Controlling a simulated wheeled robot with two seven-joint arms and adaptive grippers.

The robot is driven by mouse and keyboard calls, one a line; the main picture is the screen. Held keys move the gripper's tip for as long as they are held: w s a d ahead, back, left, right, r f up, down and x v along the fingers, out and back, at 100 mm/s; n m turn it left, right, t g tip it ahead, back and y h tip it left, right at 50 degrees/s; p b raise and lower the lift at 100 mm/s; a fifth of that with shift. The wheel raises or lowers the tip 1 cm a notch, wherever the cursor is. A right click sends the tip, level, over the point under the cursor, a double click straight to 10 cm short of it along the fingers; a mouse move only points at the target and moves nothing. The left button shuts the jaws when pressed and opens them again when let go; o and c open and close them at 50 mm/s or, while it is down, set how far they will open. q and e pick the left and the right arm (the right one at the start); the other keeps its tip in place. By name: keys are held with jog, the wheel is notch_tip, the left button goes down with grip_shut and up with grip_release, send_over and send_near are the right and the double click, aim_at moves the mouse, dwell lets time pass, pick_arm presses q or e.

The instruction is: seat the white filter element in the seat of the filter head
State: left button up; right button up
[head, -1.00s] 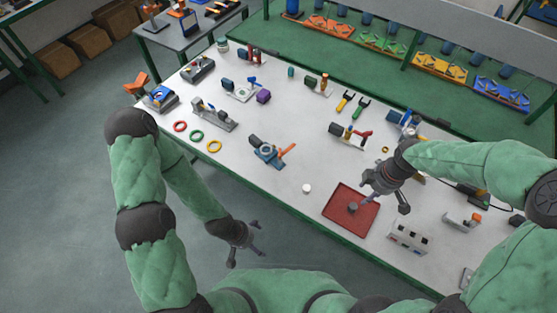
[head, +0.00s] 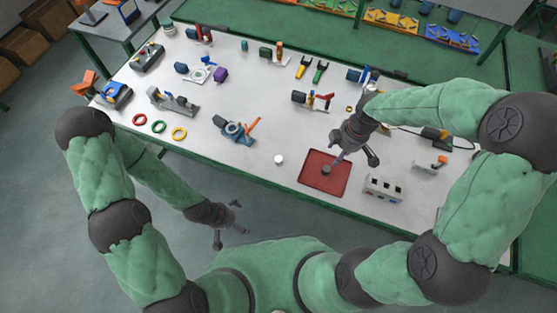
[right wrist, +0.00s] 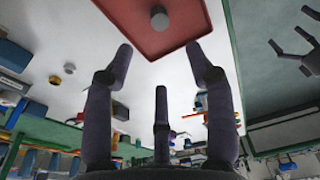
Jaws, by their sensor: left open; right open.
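The white filter element (head: 279,159) looks like a small white cylinder standing on the table near its front edge, left of the red tray, in the head view. A blue fixture with a round ring and an orange handle (head: 235,130) stands behind and left of it; it looks like the filter head, but its seat is too small to make out. My right gripper (head: 352,158) is open and empty above the tray's right back part, apart from the element. Its spread fingers show in the right wrist view (right wrist: 158,60). My left gripper (head: 234,222) is open and empty, in front of the table edge.
The red tray (head: 312,182) holds a small grey cylinder (head: 326,170), also seen in the right wrist view (right wrist: 159,18). A grey block with holes (head: 384,187) stands right of the tray. Coloured rings (head: 159,127) lie at left. Table around the white element is clear.

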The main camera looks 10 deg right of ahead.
jog(key=w+a+n+p, duration=0.25)
jog(key=w+a, duration=0.25)
jog(key=a, duration=0.3)
jog(key=n+y+p, duration=0.2)
send_near(279, 159)
jog(key=b+x, duration=0.1)
jog(key=x, duration=0.8)
jog(key=shift+w, duration=0.1)
jog(key=shift+r, duration=0.1)
jog(key=c, duration=0.9)
